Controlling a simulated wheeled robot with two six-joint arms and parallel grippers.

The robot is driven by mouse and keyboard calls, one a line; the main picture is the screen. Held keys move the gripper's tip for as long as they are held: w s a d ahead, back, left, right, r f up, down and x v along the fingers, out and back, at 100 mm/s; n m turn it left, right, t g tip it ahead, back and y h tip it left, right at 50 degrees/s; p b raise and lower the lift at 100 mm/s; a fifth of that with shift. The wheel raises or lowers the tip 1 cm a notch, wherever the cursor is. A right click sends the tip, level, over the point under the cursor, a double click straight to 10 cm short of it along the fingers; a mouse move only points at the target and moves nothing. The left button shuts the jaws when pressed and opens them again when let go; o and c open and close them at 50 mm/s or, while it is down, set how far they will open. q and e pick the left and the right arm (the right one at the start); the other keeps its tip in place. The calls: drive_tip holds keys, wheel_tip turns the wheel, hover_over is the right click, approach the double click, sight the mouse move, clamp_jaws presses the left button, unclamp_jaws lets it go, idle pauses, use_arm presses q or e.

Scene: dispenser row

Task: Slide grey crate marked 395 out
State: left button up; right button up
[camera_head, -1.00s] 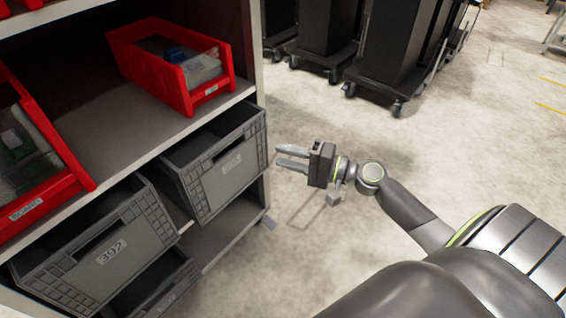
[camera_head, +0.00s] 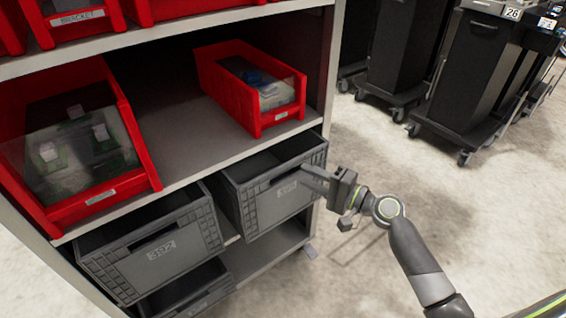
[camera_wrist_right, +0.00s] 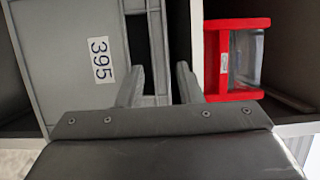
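The grey crate marked 395 (camera_head: 262,212) sits on the lower shelf at the right end of the rack, its front facing out. In the wrist view its label (camera_wrist_right: 100,72) reads 395, beside the crate's handle slot and upper rim. My right gripper (camera_head: 312,180) is at the crate's front near the top rim. In the right wrist view the two fingers of this gripper (camera_wrist_right: 158,86) are apart, one on each side of the rim strip. I cannot tell whether they touch it. My left gripper is not in view.
A grey crate marked 392 (camera_head: 160,250) sits directly left, with another grey crate (camera_head: 195,300) below it. Red bins (camera_head: 228,92) stand on the shelf above; one also shows in the wrist view (camera_wrist_right: 224,24). Black wheeled carts (camera_head: 470,80) stand behind right. The floor right is open.

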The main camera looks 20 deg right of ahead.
sight(288, 168)
drive_tip(key=x, duration=0.9)
drive_tip(key=shift+s, duration=0.1)
clamp_jaws()
idle(1.2)
